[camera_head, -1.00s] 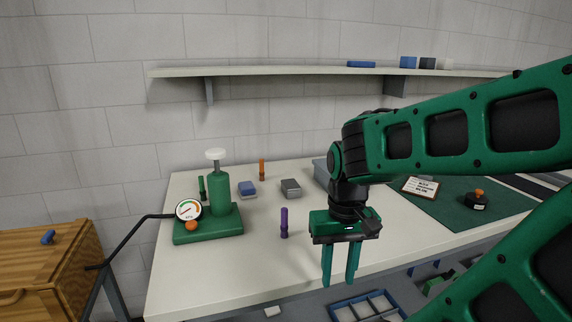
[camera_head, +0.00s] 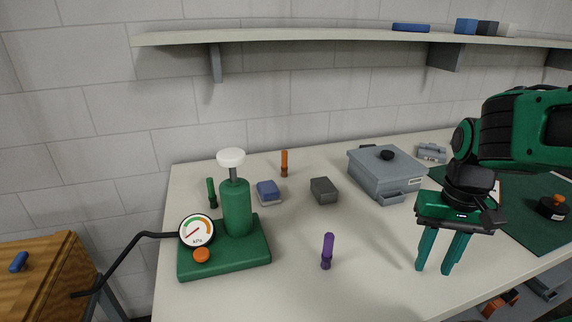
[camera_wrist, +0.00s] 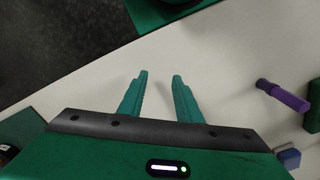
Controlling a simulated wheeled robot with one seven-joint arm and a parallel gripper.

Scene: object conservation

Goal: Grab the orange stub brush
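The orange stub brush (camera_head: 284,163) stands upright at the back of the white table, near the wall, in the head view. It does not show in the wrist view. My gripper (camera_head: 434,271) is over the right front part of the table, pointing down, far to the right of the orange brush and nearer the front. Its two green fingers are apart with nothing between them. In the wrist view, my gripper (camera_wrist: 158,76) also shows its fingers spread over bare white table.
A green brush (camera_head: 212,192), blue block (camera_head: 268,192), dark grey block (camera_head: 323,190) and grey box (camera_head: 388,172) stand around. A shelf (camera_head: 330,37) overhangs the back.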

